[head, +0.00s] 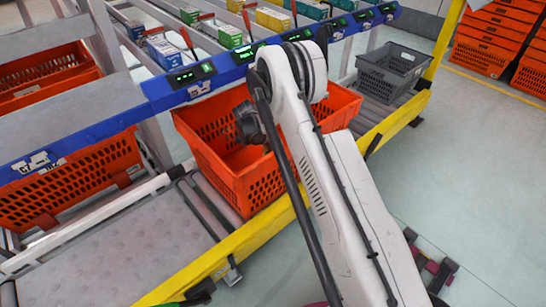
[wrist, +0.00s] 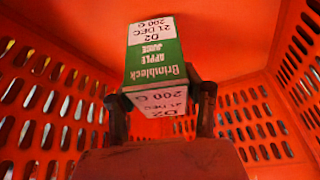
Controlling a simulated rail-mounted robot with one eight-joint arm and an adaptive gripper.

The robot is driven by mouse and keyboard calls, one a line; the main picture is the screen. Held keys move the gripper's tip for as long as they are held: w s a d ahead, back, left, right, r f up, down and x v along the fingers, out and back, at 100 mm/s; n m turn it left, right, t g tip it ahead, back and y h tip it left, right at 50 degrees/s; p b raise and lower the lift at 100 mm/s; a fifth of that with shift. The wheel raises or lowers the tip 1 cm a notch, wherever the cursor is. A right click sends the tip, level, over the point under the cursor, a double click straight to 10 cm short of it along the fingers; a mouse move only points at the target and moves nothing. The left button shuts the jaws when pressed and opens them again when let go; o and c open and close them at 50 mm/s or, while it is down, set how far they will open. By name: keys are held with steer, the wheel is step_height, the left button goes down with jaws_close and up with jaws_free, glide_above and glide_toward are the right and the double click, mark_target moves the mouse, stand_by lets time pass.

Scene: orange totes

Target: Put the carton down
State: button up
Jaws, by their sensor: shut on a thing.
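The carton (wrist: 155,62) is a green and white box of Brimblock apple juice with its printing upside down in the wrist view. My gripper (wrist: 162,112) is shut on it, with one dark finger on each side. The carton and gripper are inside an orange tote (wrist: 50,90), whose slotted walls surround them. Whether the carton touches the tote floor cannot be told. In the head view the orange tote (head: 212,155) stands on the roller conveyor, and my arm reaches over it. The carton and gripper tips are hidden there.
A grey crate (head: 392,72) stands on the conveyor to the right. Another orange tote (head: 75,180) is at the left. A blue rack rail (head: 120,115) with displays runs behind, below several cartons in lanes. A yellow rail (head: 255,235) edges the conveyor in front.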

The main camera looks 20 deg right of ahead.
steer(key=shift+f+b, duration=0.65)
steer(key=shift+f, duration=1.05)
steer(key=shift+f, duration=0.3)
steer(key=o, duration=1.3)
steer(key=shift+r, duration=0.1)
